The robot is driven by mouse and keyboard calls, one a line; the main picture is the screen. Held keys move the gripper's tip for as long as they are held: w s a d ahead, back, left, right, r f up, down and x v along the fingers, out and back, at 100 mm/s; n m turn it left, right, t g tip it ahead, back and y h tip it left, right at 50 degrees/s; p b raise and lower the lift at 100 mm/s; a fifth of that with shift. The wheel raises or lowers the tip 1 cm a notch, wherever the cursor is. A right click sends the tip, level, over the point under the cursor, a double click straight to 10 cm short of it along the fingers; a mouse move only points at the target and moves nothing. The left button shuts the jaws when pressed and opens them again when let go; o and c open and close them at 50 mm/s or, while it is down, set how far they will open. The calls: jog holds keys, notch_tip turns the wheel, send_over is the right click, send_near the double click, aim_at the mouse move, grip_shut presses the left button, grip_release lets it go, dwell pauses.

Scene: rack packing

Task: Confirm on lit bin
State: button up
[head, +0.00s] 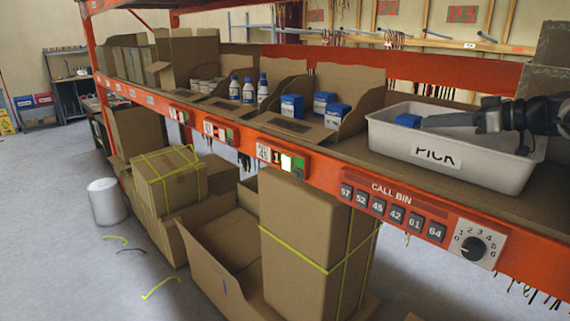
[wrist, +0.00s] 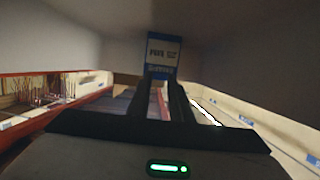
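The lit bin module (head: 290,163) on the orange front beam glows white-green, below the bin of blue-and-white boxes (head: 324,103). My gripper (head: 424,122) is far right of this module, reaching in from the right over the white tote marked PICK (head: 380,137). A blue box (head: 408,120) is at its fingertips, at the tote's left end. The wrist view also shows this blue-and-white box (wrist: 162,55) just at the ends of the two dark fingers, with a gap between them. I cannot tell whether they grip it.
A CALL BIN panel (head: 393,210) and a dial (head: 474,248) are below the tote. Cartons (head: 305,235) stand under the shelf; floor at left is mostly clear.

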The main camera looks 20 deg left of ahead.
grip_shut()
dwell(0.8)
dwell(0.5)
